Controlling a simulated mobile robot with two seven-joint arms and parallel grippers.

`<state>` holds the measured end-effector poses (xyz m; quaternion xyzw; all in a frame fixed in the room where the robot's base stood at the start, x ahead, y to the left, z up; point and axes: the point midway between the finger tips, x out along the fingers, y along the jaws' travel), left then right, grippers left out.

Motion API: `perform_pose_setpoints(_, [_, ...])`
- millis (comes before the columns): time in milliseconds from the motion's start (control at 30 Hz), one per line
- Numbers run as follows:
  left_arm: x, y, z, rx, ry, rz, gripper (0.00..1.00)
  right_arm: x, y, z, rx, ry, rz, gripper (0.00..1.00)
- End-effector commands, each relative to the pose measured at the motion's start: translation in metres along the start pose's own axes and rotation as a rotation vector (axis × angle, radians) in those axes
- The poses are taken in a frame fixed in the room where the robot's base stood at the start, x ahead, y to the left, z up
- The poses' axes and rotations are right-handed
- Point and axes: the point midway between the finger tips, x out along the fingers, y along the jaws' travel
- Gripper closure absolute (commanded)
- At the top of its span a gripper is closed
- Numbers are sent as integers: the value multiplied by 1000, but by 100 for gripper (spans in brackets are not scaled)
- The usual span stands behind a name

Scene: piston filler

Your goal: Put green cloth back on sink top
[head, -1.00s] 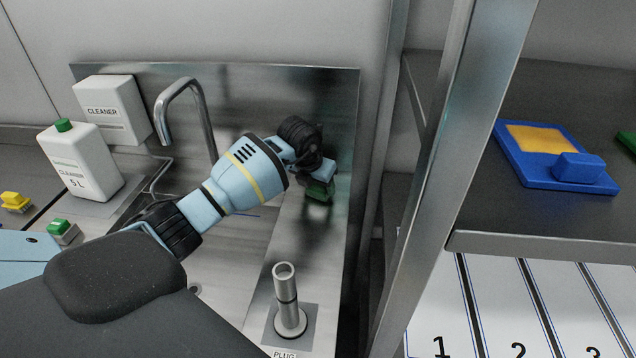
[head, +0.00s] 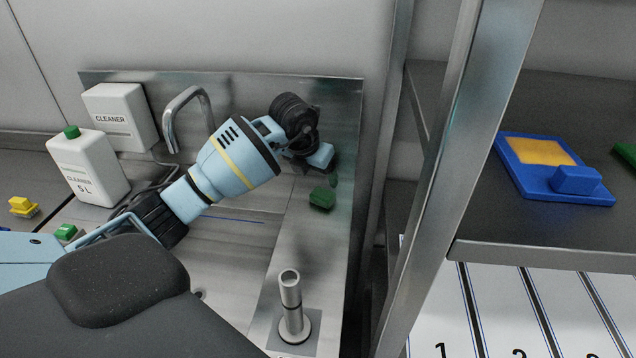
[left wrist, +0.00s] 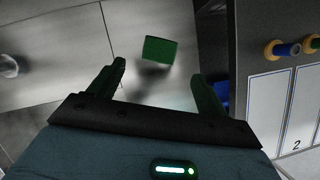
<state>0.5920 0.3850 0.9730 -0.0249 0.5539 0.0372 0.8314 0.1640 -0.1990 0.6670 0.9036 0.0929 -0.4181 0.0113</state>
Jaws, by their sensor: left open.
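The green cloth (head: 322,198) is a small folded block lying on the right end of the steel sink top (head: 305,240), near the back panel. My left gripper (head: 320,158) is behind and above it in the head view, apart from it. In the left wrist view my left gripper (left wrist: 160,82) has its two dark fingers spread, with nothing between them. The green cloth (left wrist: 160,50) shows beyond the fingertips, with a dark shadow or reflection beside it. My right gripper is not in view.
A metal post (head: 291,305) stands on the sink top in front of the cloth. A faucet (head: 185,115), a cleaner bottle (head: 88,170) and a cleaner box (head: 120,118) are at left. A steel rack upright (head: 435,190) and a shelf with a blue tray (head: 555,185) are at right.

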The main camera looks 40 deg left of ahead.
Motion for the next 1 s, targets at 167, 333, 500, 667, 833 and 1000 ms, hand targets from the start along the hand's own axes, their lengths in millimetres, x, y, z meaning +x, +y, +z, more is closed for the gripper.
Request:
perform_pose_setpoints(167, [-26,0,1,1,-3,0,23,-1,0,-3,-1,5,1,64])
perform_pose_setpoints(333, [-35,0,0,1,0,0,23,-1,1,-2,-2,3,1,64])
perform_pose_setpoints(500, [-36,0,0,1,1,0,23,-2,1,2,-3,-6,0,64])
perform_pose_setpoints(667, [-36,0,0,0,1,0,23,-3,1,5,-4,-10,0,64])
perform_pose_setpoints(833, [-36,0,0,0,1,0,23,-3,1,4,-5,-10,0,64])
perform_pose_setpoints(1000, [-36,0,0,1,1,-1,23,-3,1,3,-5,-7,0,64])
